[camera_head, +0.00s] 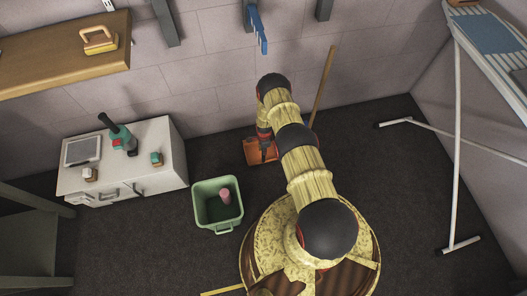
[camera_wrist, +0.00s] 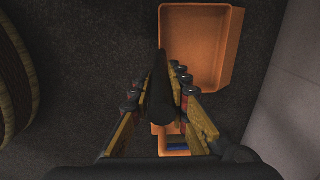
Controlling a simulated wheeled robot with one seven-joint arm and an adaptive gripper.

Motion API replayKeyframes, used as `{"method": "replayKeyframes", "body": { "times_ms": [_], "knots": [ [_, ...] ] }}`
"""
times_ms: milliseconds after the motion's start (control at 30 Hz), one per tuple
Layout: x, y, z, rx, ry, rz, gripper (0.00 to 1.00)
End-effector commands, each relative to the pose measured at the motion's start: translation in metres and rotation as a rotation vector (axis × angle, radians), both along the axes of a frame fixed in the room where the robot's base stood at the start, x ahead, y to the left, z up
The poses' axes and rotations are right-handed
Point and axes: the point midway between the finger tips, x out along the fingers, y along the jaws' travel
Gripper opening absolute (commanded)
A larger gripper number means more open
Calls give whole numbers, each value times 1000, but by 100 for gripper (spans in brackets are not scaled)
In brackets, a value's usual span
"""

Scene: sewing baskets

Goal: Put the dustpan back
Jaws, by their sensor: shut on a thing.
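The orange dustpan (camera_head: 251,153) is low by the back wall, beside my gripper (camera_head: 266,146). In the wrist view the orange pan (camera_wrist: 203,48) shows at the top, with its open inside facing the camera. My gripper (camera_wrist: 160,88) is shut on a dark, upright handle (camera_wrist: 160,95) between its fingers. The handle overlaps the pan's left edge; where they join is hidden. Another orange part (camera_wrist: 170,130) with a blue strip shows between the finger bases; I cannot tell what it belongs to. I cannot tell whether the pan touches the floor.
A wooden pole (camera_head: 324,83) leans on the wall right of my arm. A green bin (camera_head: 218,207) and white cabinet (camera_head: 165,155) stand left. A wooden shelf (camera_head: 65,62) is above. A blue item (camera_head: 257,27) hangs on the wall. White ironing-board legs (camera_head: 456,140) stand right.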

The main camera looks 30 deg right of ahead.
Motion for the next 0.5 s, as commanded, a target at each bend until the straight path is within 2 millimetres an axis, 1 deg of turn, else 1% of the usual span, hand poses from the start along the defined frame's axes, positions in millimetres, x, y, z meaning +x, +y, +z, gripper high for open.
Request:
{"method": "replayKeyframes", "body": {
  "times_ms": [33, 200, 367, 400, 500],
  "knots": [
    [4, -1, -1, -2, -7, 0, 0],
    [4, -1, 1, -2, -7, 0, 0],
    [4, -1, -2, -2, -7, 0, 0],
    [3, -1, -3, -1, -5, 0, 18],
    [3, -1, -3, -1, -5, 0, 24]
  ]
}}
